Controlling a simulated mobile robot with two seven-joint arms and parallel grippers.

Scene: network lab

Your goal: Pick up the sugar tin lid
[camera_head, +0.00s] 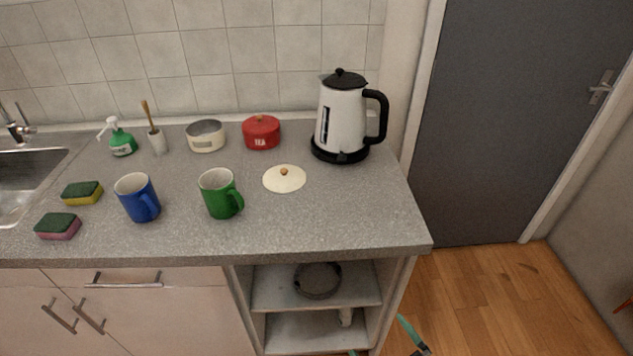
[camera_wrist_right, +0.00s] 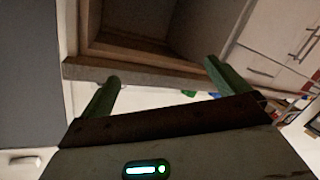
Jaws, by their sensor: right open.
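The sugar tin lid (camera_head: 284,184), a cream disc with a small brown knob, lies flat on the worktop, right of the green mug. The open cream tin (camera_head: 206,142) stands farther back on the left without a lid; its label is too small to read. My right gripper (camera_head: 378,338) shows only in part at the bottom of the head view, low in front of the cabinet and well away from the lid. In the right wrist view its green fingers (camera_wrist_right: 161,73) are spread with nothing between them. My left gripper is not in view.
A green mug (camera_head: 217,198) and a blue mug (camera_head: 136,202) stand left of the lid. A red tea tin (camera_head: 262,133) and a white kettle (camera_head: 342,122) stand behind it. The worktop (camera_head: 330,215) is clear in front and right of the lid. Open shelves (camera_head: 280,290) lie below.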

